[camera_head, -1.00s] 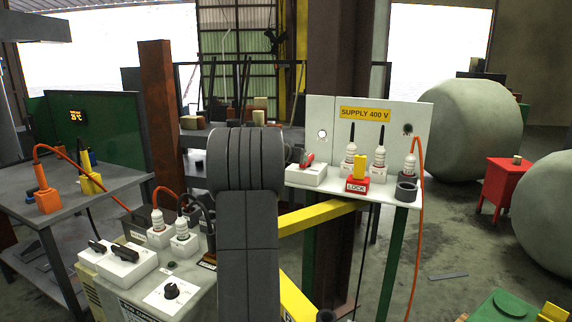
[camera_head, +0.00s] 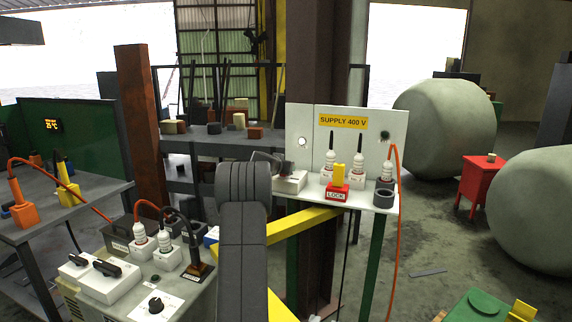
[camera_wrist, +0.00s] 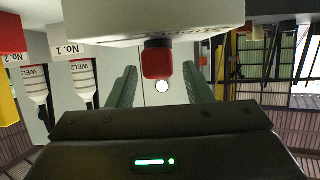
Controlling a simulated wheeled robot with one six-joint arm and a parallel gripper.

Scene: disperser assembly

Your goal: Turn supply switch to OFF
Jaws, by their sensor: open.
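The supply switch is a white box (camera_head: 291,182) at the left of the shelf under the yellow SUPPLY 400 V sign (camera_head: 343,121). My gripper (camera_head: 274,160) is at this box, partly hidden by my arm, and its handle does not show in the head view. In the wrist view the white box (camera_wrist: 150,20) fills the top, with its red handle (camera_wrist: 157,60) sticking out from it. My open gripper (camera_wrist: 159,76) has one green finger on each side of the red handle, with gaps showing. Whether the handle's depth lies between the fingertips is unclear.
A yellow beam (camera_head: 300,225) crosses below the shelf. A lower-left cabinet (camera_head: 185,293) carries switches and plugs.

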